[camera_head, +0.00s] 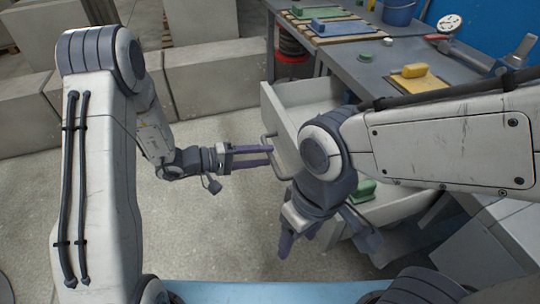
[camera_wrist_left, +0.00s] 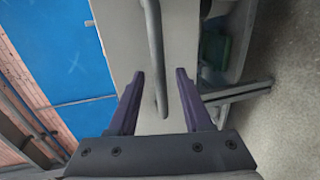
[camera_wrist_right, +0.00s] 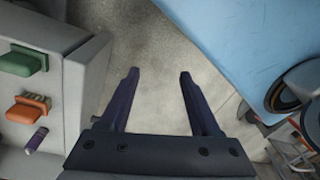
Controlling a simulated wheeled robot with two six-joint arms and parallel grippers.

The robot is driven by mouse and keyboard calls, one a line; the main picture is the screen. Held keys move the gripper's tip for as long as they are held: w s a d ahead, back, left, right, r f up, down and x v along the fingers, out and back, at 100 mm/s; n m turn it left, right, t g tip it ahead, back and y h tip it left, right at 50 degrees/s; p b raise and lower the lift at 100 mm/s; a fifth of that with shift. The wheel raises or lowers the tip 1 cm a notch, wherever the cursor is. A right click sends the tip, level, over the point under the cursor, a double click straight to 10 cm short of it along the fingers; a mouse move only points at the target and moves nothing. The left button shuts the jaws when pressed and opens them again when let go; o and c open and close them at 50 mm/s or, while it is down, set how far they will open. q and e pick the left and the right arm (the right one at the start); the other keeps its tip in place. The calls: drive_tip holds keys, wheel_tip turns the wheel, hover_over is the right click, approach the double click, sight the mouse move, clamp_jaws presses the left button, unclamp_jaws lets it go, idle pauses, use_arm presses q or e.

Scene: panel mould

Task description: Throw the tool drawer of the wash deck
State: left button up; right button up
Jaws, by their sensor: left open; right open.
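The pale grey drawer (camera_head: 283,112) of the bench stands pulled out, its inside showing in the head view. Its bar handle (camera_head: 268,140) sticks out from the front. My left gripper (camera_head: 270,155) is open at the handle. In the left wrist view the handle bar (camera_wrist_left: 156,55) runs between the spread fingers, with the drawer front (camera_wrist_left: 125,45) behind it; I see no finger closed on it. My right gripper (camera_head: 315,245) is open and empty, pointing down nearer to me, with only floor between its fingers in the right wrist view (camera_wrist_right: 158,75).
The grey bench top (camera_head: 372,72) holds a yellow block (camera_head: 414,71), a blue brush (camera_head: 325,26) and a blue bucket (camera_head: 398,12). Concrete blocks (camera_head: 215,85) stand behind; floor left of the drawer is clear.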

use_arm(q)
drive_tip(key=shift+x, duration=1.25)
clamp_jaws()
idle(0.5)
